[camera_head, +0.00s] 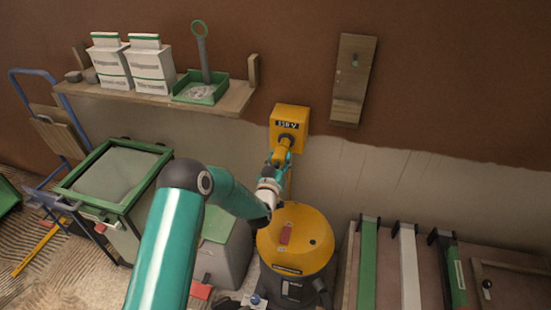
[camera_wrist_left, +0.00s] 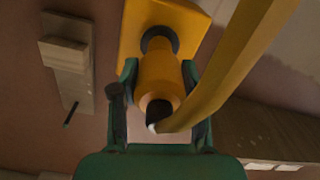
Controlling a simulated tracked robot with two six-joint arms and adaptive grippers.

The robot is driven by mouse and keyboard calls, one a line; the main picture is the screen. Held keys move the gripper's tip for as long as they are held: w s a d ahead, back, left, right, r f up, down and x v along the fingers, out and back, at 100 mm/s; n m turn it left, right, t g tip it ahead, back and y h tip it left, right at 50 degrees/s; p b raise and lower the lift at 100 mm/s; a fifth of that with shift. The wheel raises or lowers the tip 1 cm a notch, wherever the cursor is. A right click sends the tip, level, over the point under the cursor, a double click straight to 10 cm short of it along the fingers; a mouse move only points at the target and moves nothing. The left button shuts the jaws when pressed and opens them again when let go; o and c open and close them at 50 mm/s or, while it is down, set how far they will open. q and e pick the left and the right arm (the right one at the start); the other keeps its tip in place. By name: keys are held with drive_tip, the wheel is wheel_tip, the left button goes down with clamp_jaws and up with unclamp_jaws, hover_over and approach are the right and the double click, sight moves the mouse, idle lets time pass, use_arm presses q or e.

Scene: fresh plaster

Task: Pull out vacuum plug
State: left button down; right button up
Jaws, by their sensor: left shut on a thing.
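The yellow plug (camera_head: 284,150) sits at the dark round socket on the yellow wall box (camera_head: 290,113). In the left wrist view the plug (camera_wrist_left: 161,76) points up into the dark ring on the box (camera_wrist_left: 130,32), with no clear gap between them. My left gripper (camera_head: 281,160) is shut on the plug, with one finger on each side in the left wrist view (camera_wrist_left: 160,92). The yellow cable (camera_wrist_left: 225,75) bends off from the plug's near end. The yellow vacuum (camera_head: 290,236) stands on the floor below the box. My right gripper is not in view.
A wooden shelf (camera_head: 236,98) left of the box holds white cartons (camera_head: 151,68) and a green tray (camera_head: 202,88). A board (camera_head: 353,80) hangs on the wall at right. A green-rimmed bin (camera_head: 112,178) stands at left. A rack (camera_head: 385,265) stands at lower right.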

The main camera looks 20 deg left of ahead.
use_arm(q)
drive_tip(key=c, duration=0.9)
unclamp_jaws()
drive_tip(key=shift+s+f, duration=0.15)
drive_tip(key=shift+f, duration=0.1)
drive_tip(key=shift+c, duration=0.2)
drive_tip(key=o, duration=0.4)
drive_tip(key=shift+s+r, duration=0.15)
drive_tip(key=shift+r, duration=0.1)
drive_tip(key=shift+f, duration=0.1)
drive_tip(key=s, duration=0.4)
drive_tip(key=s+d, duration=0.1)
drive_tip(key=s, duration=0.2)
drive_tip(key=s+d, duration=0.1)
drive_tip(key=s, duration=0.3)
drive_tip(key=shift+s, duration=0.3)
